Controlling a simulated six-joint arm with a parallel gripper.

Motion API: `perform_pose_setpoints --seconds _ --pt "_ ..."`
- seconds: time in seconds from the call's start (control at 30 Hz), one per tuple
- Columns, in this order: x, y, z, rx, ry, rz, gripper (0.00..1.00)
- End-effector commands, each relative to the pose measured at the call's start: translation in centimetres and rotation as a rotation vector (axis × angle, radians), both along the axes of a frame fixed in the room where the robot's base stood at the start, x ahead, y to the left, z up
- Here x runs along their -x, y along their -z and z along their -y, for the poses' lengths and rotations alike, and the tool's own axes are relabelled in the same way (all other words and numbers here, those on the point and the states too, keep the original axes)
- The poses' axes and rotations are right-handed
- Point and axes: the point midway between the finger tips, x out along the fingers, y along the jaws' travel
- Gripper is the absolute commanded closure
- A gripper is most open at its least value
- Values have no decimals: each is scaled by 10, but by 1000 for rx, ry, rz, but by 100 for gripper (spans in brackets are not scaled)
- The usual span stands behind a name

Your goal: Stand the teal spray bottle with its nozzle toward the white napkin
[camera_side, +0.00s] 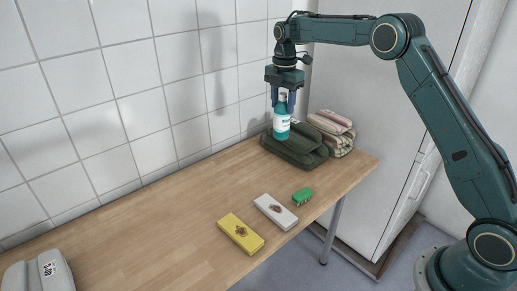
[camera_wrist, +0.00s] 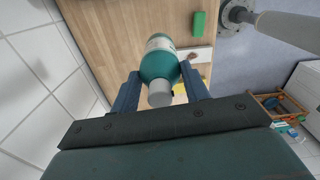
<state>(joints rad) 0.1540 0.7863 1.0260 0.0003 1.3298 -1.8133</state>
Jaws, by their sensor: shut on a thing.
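The teal spray bottle (camera_side: 282,129) has a white label and hangs upright in my gripper (camera_side: 288,98). In the wrist view the bottle (camera_wrist: 158,63) sits between both fingers (camera_wrist: 161,92), its pale grey top toward the camera. I cannot tell which way its nozzle points. Its base overlaps the dark green folded cloth in the side view; I cannot tell whether they touch. The white napkin (camera_side: 276,211), a flat white piece with a brown mark, lies near the table's front edge. It shows partly behind the bottle in the wrist view (camera_wrist: 201,54).
A dark green folded cloth (camera_side: 298,157) and striped folded cloths (camera_side: 334,143) lie at the table's far end. A yellow piece (camera_side: 240,233) and a green block (camera_side: 303,196) flank the napkin. A grey object (camera_side: 38,272) stands front left. The table's (camera_side: 165,225) middle is clear; a tiled wall (camera_side: 130,90) runs behind.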

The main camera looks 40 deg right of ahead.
Motion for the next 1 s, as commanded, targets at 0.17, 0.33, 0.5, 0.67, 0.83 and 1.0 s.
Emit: perform_pose_setpoints --seconds 0.17,0.33,0.5,0.67,0.83,1.0 --pt "-11 -2 -32 1 17 3 100" --pt "-21 -3 -72 1 49 3 100" --pt "-26 -3 -102 1 77 3 100" --pt "-27 -4 -111 1 88 2 100" --pt "-27 0 -111 1 89 1 100" --pt "-26 17 -111 1 88 -2 100"
